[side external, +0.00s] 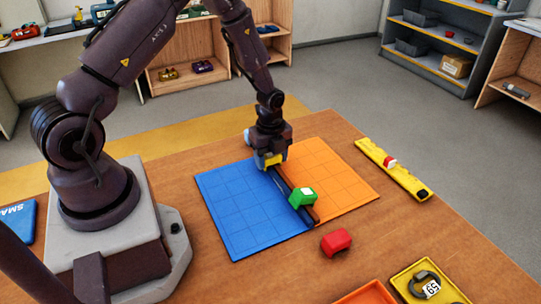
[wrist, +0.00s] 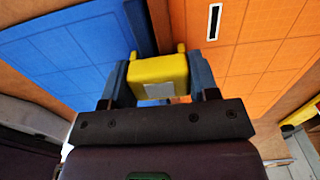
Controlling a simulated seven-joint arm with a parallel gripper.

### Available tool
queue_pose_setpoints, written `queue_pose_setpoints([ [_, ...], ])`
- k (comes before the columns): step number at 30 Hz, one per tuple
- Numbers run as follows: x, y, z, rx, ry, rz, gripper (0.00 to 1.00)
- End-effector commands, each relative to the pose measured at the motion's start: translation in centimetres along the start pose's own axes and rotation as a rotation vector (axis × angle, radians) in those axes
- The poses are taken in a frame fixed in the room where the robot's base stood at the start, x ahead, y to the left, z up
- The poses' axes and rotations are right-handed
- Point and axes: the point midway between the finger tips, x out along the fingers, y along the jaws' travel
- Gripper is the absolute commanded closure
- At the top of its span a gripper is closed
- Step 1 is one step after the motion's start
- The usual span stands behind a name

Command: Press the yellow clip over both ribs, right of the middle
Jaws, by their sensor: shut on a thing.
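My gripper (side external: 271,152) is shut on the yellow clip (side external: 272,160), at the far end of the seam between the blue panel (side external: 235,225) and the orange panel (side external: 350,185). In the wrist view the yellow clip (wrist: 158,70) sits between the two blue fingers, with a pale patch on its face. The dark ribs (side external: 287,184) run along the seam; a dark rib (wrist: 160,25) also shows beyond the clip in the wrist view. A green clip (side external: 302,197) sits over the ribs toward the near end. Whether the yellow clip touches the ribs I cannot tell.
A red clip-like block (side external: 336,240) lies on the bare table near the ribs' near end. A yellow bar (side external: 392,168) with a red-and-white piece lies at the right. A yellow tray (side external: 456,296) holds a dark ring-shaped item and a tag; an orange tray (side external: 368,294) is beside it.

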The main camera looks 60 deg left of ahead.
Motion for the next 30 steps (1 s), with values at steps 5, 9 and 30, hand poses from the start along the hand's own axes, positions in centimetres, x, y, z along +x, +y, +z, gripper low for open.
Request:
queue_pose_setpoints([
  [5,0.0,0.0,0.0,0.000,0.000,0.000,0.27],
  [9,0.0,0.0,0.0,-0.001,0.000,0.000,0.16],
  [30,-9.0,-0.1,0.1,-0.003,-0.002,-0.005,0.16],
])
